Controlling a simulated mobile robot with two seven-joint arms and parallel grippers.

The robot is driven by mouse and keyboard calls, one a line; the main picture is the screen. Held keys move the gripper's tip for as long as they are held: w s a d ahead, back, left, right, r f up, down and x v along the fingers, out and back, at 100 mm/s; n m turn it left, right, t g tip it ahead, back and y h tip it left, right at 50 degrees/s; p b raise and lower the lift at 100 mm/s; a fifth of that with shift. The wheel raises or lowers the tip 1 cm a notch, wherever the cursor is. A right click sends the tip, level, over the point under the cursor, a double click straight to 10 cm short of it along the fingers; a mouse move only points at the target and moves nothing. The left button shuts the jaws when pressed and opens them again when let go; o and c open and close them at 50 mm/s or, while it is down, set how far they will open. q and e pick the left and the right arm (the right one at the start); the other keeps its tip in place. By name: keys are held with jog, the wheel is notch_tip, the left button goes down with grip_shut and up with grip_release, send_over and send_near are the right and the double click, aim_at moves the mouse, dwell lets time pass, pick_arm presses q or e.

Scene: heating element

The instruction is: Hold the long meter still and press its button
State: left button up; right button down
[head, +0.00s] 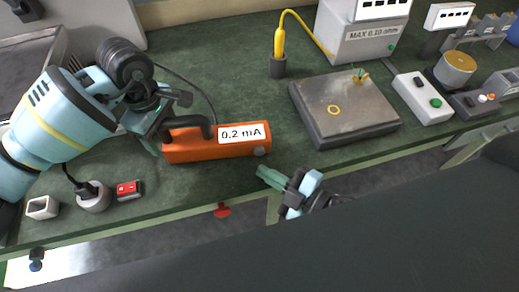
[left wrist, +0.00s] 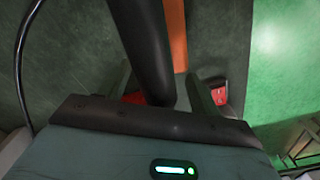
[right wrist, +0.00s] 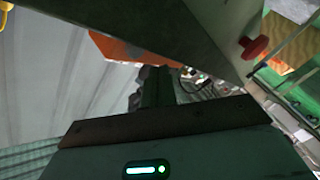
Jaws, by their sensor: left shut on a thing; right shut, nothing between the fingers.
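The long meter (head: 200,149) is an orange bar on the green bench in the head view, with a black handle and a white label reading "0.2 mA". Its round grey button (head: 259,151) is at the right end of the front face. My left gripper (head: 163,128) is shut on the meter's black handle at the left end; the handle (left wrist: 143,45) runs between the fingers in the left wrist view. My right gripper (head: 268,177) is shut and empty, near the bench's front edge, apart from the button. The orange meter (right wrist: 122,48) partly shows in the right wrist view.
A grey hot plate (head: 345,108) lies right of the meter. A red switch (head: 129,189), a plug in a round socket (head: 93,198) and a small square block (head: 43,207) stand front left. A red knob (head: 222,210) sticks out from the bench's front edge.

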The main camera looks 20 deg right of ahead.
jog(key=shift+s+a, duration=0.2)
jog(key=shift+s, duration=1.35)
pick_arm(q)
jog(key=o, duration=1.8)
jog(key=shift+c, duration=0.2)
jog(key=shift+r, duration=0.1)
notch_tip(320, 180, up, 12)
jog(key=shift+f, duration=0.1)
